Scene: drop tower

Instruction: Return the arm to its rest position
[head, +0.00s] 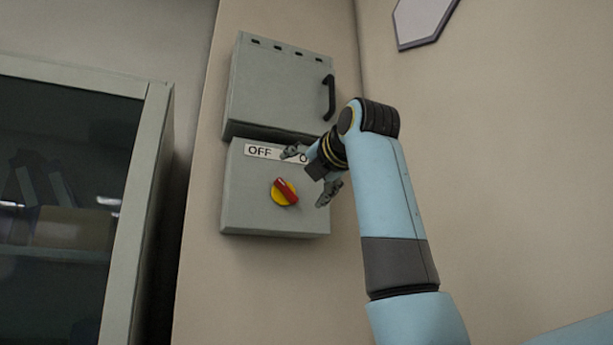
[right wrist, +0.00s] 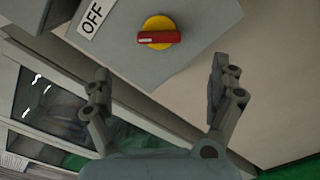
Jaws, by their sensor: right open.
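My right arm (head: 390,200) rises from the bottom right in the head view, bent at the top toward the wall. Its gripper (head: 308,178) is open and empty in front of the right side of the grey switch box (head: 240,205). The box carries a red handle on a yellow round base, the rotary switch (head: 285,192). The handle slants toward the OFF label (head: 261,151); the other label is mostly hidden by my gripper. In the right wrist view the switch (right wrist: 158,36) lies beyond the spread fingers, apart from them. My left gripper is not in view.
A grey box with a black handle (head: 282,85) is mounted above the switch box. A glass-fronted cabinet (head: 125,215) stands at the left. The beige wall to the right (head: 500,170) is bare, with a framed panel (head: 422,20) high up.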

